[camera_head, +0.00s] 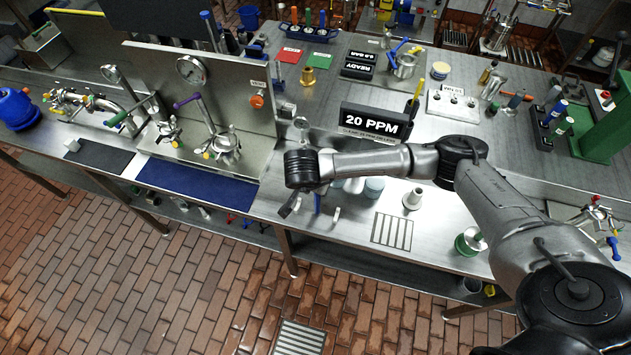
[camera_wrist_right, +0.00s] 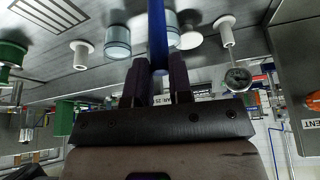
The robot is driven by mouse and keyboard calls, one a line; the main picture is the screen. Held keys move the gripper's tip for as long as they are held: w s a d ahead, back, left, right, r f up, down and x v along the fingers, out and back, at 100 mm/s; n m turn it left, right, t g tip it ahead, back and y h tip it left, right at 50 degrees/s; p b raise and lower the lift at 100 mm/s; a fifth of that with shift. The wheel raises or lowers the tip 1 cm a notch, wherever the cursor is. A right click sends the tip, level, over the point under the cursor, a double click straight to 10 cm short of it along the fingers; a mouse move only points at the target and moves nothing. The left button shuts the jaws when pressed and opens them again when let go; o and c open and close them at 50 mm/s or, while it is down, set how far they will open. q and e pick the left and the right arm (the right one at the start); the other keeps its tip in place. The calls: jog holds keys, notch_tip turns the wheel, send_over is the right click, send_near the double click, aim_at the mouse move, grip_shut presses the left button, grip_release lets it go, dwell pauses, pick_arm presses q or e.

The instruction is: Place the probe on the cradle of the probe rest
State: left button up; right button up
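My right arm reaches in from the right, and its gripper (camera_head: 302,205) is over the front of the bench. In the right wrist view its two dark fingers (camera_wrist_right: 157,85) are closed on a blue rod (camera_wrist_right: 157,35), which looks like the probe. The rod's lower part (camera_head: 317,203) shows in the head view, pointing down. A small pale stand (camera_head: 335,214), possibly the probe rest, is just right of the rod; a pale post (camera_wrist_right: 226,34) shows in the wrist view. I cannot make out a cradle, or whether the rod touches anything. My left gripper is out of view.
A black 20 PPM display (camera_head: 372,122) stands behind my arm. A blue mat (camera_head: 195,183) and a steel panel with valves (camera_head: 240,85) are to the left.

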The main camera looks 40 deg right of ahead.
jog(key=o, duration=0.4)
jog(key=shift+o, duration=0.2)
jog(key=p+v, duration=0.1)
jog(key=v, duration=1.2)
jog(key=shift+d+r, duration=0.2)
jog(key=shift+d, duration=0.05)
